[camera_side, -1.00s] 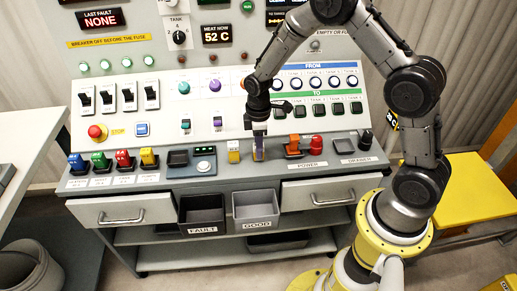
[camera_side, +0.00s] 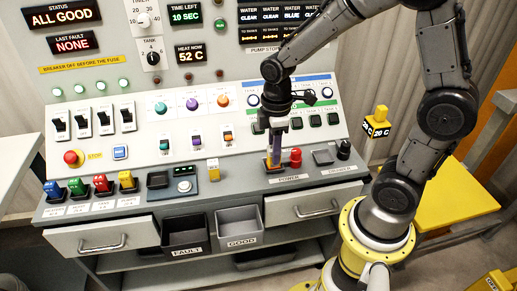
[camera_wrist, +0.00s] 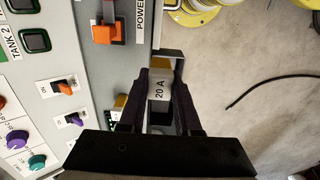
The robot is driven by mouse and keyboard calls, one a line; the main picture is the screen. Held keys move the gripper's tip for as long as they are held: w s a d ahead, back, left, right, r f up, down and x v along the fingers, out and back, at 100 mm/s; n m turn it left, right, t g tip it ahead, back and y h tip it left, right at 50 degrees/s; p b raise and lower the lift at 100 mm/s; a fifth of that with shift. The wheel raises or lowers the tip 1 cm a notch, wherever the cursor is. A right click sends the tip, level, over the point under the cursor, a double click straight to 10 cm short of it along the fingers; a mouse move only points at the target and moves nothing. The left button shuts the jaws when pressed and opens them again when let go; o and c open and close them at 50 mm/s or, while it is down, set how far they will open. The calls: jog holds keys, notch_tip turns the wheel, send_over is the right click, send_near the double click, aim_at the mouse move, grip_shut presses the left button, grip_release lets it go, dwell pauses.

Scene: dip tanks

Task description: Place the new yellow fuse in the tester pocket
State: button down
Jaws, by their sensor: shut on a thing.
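My gripper (camera_side: 274,152) is at the right part of the console, in front of the orange power switch and above the console's front edge. In the wrist view my gripper (camera_wrist: 162,95) is shut on a pale fuse (camera_wrist: 159,90) marked 20 A, with yellow at its far end. The fuse is hard to make out in the side view. The tester (camera_side: 183,172), a dark unit with a small lit display, sits on the ledge to the left of my gripper, with a dark square recess (camera_side: 157,180) beside it. I cannot tell which opening is the pocket.
Another yellow-and-white block (camera_side: 212,169) stands between tester and gripper. Blue, green, red and yellow fuses (camera_side: 126,180) line the left ledge. A red knob (camera_side: 295,157) stands close right of my gripper. FAULT (camera_side: 187,250) and GOOD (camera_side: 240,242) bins hang below the ledge.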

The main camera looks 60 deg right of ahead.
jog(key=w+a+r, duration=0.3)
jog(key=w+a, duration=0.2)
jog(key=w, duration=0.3)
jog(key=w+a+r, duration=0.2)
jog(key=w+a, duration=0.2)
jog(key=w, duration=0.3)
jog(key=w+a+f, duration=0.2)
jog(key=w+f, duration=0.1)
jog(key=w, duration=0.2)
jog(key=w+a+f, duration=0.2)
jog(key=w+f, duration=0.2)
jog(key=w+a+f, duration=0.3)
jog(key=w+f, duration=0.1)
jog(key=w, duration=0.1)
jog(key=shift+w+f, duration=0.2)
jog(key=shift+w, duration=0.1)
jog(key=shift+w+a+f, duration=0.1)
jog(key=shift+f, duration=0.15)
jog(key=shift+w+f, duration=0.1)
jog(key=shift+f, duration=1.45)
jog(key=shift+f, duration=0.1)
